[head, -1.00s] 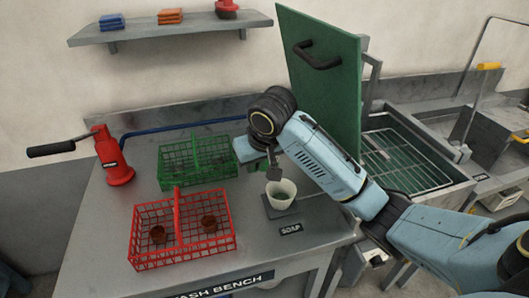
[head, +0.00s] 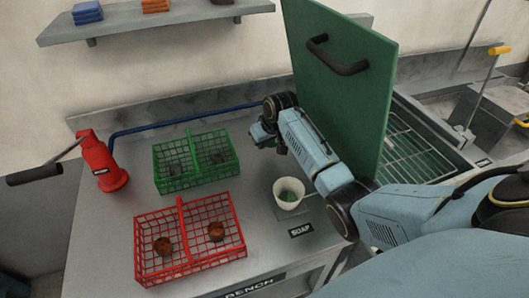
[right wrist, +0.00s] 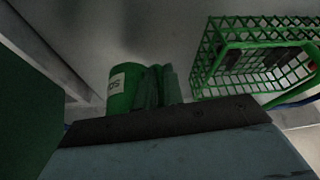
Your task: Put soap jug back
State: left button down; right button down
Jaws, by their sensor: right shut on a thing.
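The soap jug is a green container with a white label in the right wrist view (right wrist: 121,90). My right gripper (right wrist: 155,98) is shut on it, though its fingers barely show there. In the head view my right gripper (head: 265,138) is behind the white cup, over the back of the bench, and only a sliver of green shows beneath it. The arm hides most of the jug. A dark pad (head: 308,215) lies behind the SOAP label (head: 301,231). A white cup (head: 288,193) with green inside stands at this pad. My left gripper is not in view.
A green wire basket (head: 196,160) and a red wire basket (head: 190,240) holding copper-brown coils stand left of the cup. A red lever device (head: 100,162) is at far left. An upright green panel (head: 340,90) stands close right of my arm, beside a racked basin (head: 415,155).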

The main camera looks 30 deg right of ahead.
jog(key=shift+f, duration=0.75)
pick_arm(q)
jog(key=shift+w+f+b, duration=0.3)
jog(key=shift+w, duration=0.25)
pick_arm(e)
jog(key=shift+w+f, duration=0.1)
jog(key=shift+f, duration=1.6)
jog(key=shift+f, duration=0.15)
jog(key=c, duration=1.5)
grip_release()
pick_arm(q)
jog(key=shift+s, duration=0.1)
